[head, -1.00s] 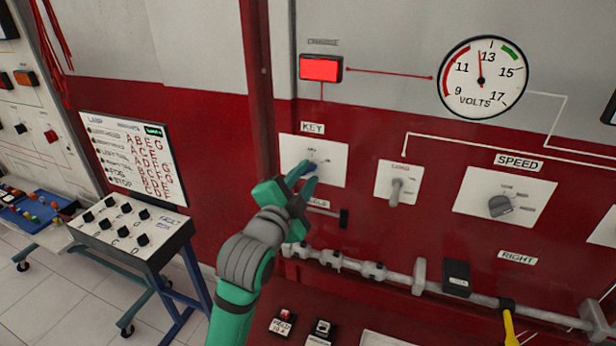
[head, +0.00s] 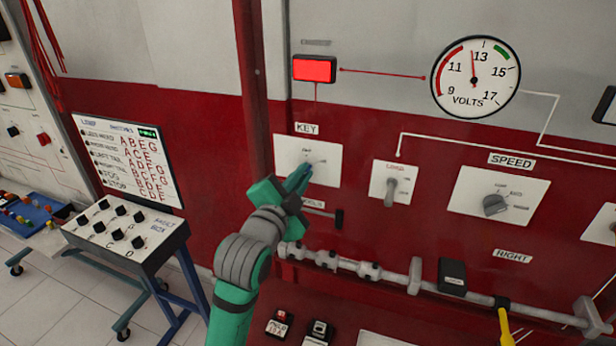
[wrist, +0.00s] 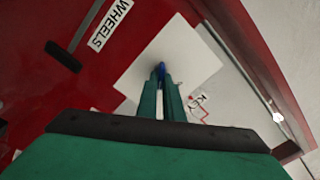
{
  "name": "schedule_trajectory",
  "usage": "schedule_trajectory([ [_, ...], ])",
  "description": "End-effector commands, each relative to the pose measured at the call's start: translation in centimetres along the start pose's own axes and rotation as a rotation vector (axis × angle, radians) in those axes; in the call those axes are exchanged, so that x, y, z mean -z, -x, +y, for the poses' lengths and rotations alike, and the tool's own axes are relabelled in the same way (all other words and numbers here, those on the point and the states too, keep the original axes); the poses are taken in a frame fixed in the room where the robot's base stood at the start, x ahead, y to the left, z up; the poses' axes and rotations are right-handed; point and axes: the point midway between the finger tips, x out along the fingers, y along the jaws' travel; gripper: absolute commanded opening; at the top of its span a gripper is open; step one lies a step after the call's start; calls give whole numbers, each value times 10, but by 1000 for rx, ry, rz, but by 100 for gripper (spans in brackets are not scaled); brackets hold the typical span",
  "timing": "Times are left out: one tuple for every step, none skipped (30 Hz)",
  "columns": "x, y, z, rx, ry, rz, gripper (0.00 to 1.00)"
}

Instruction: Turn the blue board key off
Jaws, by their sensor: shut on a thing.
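The blue key (wrist: 162,71) stands on a white plate (head: 325,153) under the KEY label (head: 307,128) on the red board. My gripper (head: 300,178) reaches up to the plate from below. In the wrist view my gripper (wrist: 161,82) has its two teal fingers shut on the blue key, one on each side. In the head view the fingers cover most of the key. The red lamp (head: 314,69) above the key is lit.
A grey LOAD lever (head: 391,190) and a SPEED knob (head: 496,205) are to the right. The volt gauge (head: 476,76) points near 13. A grey pipe (head: 345,262) runs below. A switch stand (head: 125,230) is at the left.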

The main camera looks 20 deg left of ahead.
Motion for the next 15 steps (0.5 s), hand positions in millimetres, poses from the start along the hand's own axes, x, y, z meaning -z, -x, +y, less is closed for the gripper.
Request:
schedule_trajectory([
  [-4, -1, 4, -10, 35, -9, 0],
  [-4, -1, 4, -10, 56, -10, 0],
  [-4, -1, 4, -10, 85, -10, 0],
  [-5, -1, 4, -11, 110, -10, 0],
  [-5, -1, 4, -10, 134, -10, 0],
  [-4, -1, 4, -11, 170, -10, 0],
  [-4, -1, 4, -11, 198, -11, 0],
  [-4, -2, 4, -11, 224, -10, 0],
  [-4, -2, 4, -11, 262, -10, 0],
  [-3, -2, 5, -12, 292, -10, 0],
  [-3, -2, 4, -11, 320, -9, 0],
  [-3, -2, 5, -12, 358, -9, 0],
  [-2, -2, 5, -12, 387, -9, 0],
  [-2, -2, 5, -13, 416, -9, 0],
  [-2, -3, 5, -13, 454, -9, 0],
])
